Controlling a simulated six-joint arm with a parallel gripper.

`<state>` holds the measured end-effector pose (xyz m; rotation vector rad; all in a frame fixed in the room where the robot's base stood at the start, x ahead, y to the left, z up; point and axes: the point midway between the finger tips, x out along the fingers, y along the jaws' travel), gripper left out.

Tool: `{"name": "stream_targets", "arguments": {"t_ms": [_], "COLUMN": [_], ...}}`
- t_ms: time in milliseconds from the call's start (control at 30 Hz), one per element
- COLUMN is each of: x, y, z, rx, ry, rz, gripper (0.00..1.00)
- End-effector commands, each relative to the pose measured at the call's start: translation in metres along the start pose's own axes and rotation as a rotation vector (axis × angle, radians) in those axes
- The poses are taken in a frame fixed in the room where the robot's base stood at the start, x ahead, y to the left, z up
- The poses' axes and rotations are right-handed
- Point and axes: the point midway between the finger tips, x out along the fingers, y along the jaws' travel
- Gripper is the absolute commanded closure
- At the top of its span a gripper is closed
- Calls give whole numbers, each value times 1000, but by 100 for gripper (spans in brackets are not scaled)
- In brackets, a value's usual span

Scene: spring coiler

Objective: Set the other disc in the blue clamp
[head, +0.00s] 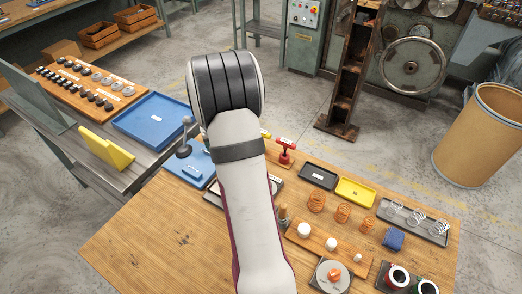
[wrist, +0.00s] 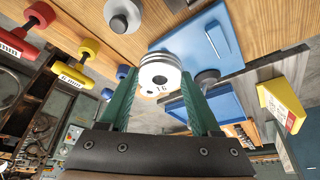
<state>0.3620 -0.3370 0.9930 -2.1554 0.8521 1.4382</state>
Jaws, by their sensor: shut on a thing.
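In the wrist view my gripper (wrist: 160,92) is shut on a pale metal disc (wrist: 160,73) marked 16, held between its green fingers. A second disc edge seems to show just behind it. A small blue-handled piece (wrist: 122,72), possibly the blue clamp, stands to the left of the disc, beyond a yellow-handled one (wrist: 85,50) and a red-handled one (wrist: 40,13). The held disc is apart from these. In the head view the red-handled piece (head: 286,148) shows; my arm hides the gripper, the disc and any blue-handled piece.
A grey disc with a knob (wrist: 122,18) sits on the wooden table. A yellow block (head: 105,148) and blue tray (head: 150,121) are on the bench. The table's front left is clear.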

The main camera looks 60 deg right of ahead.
Motion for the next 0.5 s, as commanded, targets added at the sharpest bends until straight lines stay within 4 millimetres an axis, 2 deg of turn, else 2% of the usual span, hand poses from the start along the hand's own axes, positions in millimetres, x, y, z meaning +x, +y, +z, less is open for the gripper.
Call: {"name": "stream_targets", "arguments": {"t_ms": [33, 100, 200, 333, 500], "x": [5, 10, 14, 21, 41], "y": [-17, -38, -58, -66, -65], "z": [-8, -17, -25, -25, -16], "rx": [-79, -185, -290, -336, -335], "ry": [1, 1, -1, -3, -4], "rz": [-34, -78, -120, -138, -137], "gripper": [100, 100, 100, 100, 100]}}
